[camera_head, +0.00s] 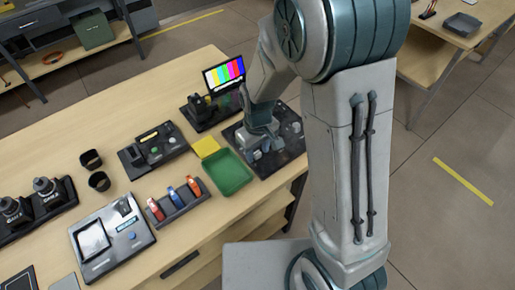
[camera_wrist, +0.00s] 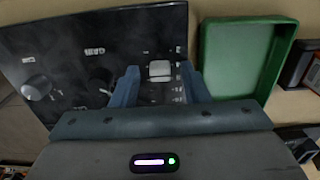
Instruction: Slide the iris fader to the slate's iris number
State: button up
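The iris fader seems to be the pale cap (camera_wrist: 160,70) on a black control panel (camera_wrist: 62,52), beside a column of small scale marks too blurred to read. My gripper (camera_wrist: 159,78) is open, with one finger on each side of the cap and a gap showing at both sides. I cannot tell how far down the fingers reach. In the head view my gripper (camera_head: 263,148) is over the same panel (camera_head: 289,148), hiding part of it. I cannot pick out the slate or its iris number for sure.
A green tray (camera_head: 228,172) lies left of the panel and shows in the wrist view (camera_wrist: 240,55). A colour-bar monitor (camera_head: 224,74) stands behind. A yellow pad (camera_head: 206,147), a rack of coloured items (camera_head: 178,204) and a screen console (camera_head: 111,236) are further left.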

grip_shut()
jog(key=shift+w+a+b, duration=0.3)
jog(key=shift+w+a, duration=0.25)
jog(key=shift+w, duration=0.3)
jog(key=shift+o, duration=0.6)
grip_release()
jog(key=shift+s, duration=0.1)
jog(key=shift+r, duration=0.1)
notch_tip(320, 180, up, 14)
jog(key=b, duration=0.1)
